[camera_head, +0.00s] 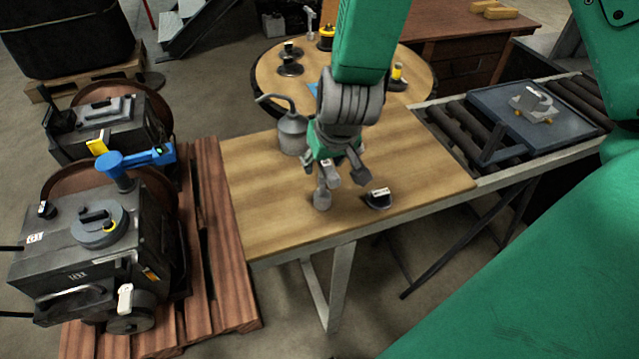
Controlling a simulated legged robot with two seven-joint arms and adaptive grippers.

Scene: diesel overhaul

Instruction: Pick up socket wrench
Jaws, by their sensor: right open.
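My right gripper (342,182) hangs over the wooden-topped workbench (260,215), pointing down with its grey fingers spread and nothing held between them. A small dark piece with a pale top (378,198) shows on the bench just right of the fingers, close to a fingertip; I cannot tell whether they touch. I cannot tell for sure whether this piece is the socket wrench, and the gripper may hide part of it. My left gripper is not in view.
A grey oil can (292,132) stands behind the gripper. Engine units (95,245) sit on a wooden pallet (222,285) at left, with a blue tool (135,160) on one. A round table (270,72) is behind. A roller conveyor (455,135) with a blue-grey tray (485,105) is right.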

